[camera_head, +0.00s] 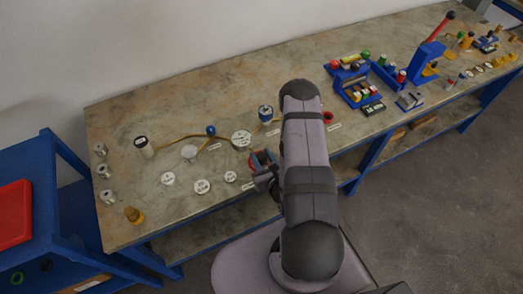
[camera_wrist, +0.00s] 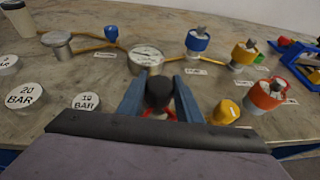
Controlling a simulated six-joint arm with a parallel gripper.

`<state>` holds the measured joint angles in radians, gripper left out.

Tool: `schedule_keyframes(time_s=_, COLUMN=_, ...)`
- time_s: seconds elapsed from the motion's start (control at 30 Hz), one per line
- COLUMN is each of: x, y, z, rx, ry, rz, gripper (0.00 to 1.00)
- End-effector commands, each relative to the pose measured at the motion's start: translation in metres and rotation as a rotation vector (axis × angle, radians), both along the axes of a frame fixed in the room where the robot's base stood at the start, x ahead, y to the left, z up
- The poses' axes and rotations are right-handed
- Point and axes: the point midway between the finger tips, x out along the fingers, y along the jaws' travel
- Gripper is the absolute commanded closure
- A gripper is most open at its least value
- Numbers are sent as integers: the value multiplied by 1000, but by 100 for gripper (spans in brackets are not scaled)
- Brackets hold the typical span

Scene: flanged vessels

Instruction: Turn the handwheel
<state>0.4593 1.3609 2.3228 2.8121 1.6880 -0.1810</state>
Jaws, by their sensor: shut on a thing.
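The handwheel (camera_wrist: 160,92) sits between the fingers of my gripper (camera_wrist: 159,100) in the wrist view. It shows as a dark round knob with a bit of red below it. My gripper is shut on it, with one blue-grey finger on each side. In the camera_head view my gripper (camera_head: 263,172) is low over the front part of the bench, with red showing at its fingers. The underside of the handwheel and its mount are hidden by my gripper and arm.
A round gauge (camera_wrist: 146,56) stands just behind the handwheel. Blue, yellow and red-orange capped vessels (camera_wrist: 264,95) stand to the right. White weights marked 20 BAR (camera_wrist: 25,97) and 10 BAR (camera_wrist: 86,102) lie left. The bench (camera_head: 125,190) has bare areas at its left.

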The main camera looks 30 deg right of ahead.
Motion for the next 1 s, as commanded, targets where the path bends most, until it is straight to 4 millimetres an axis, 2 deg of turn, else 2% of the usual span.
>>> schedule_keyframes(time_s=0.03, x=1, y=0, z=5, rx=0, ry=-4, rz=-6, gripper=91)
schedule_keyframes(time_s=0.63, x=2, y=-1, z=2, rx=-1, ry=-9, rz=-26, gripper=91)
schedule_keyframes(time_s=0.67, x=2, y=-1, z=2, rx=-1, ry=-9, rz=-26, gripper=64)
schedule_keyframes(time_s=0.7, x=2, y=-1, z=2, rx=-2, ry=-8, rz=-26, gripper=54)
schedule_keyframes(time_s=0.73, x=2, y=-1, z=1, rx=-2, ry=-8, rz=-26, gripper=50)
schedule_keyframes(time_s=1.0, x=1, y=-1, z=1, rx=0, ry=-4, rz=-25, gripper=50)
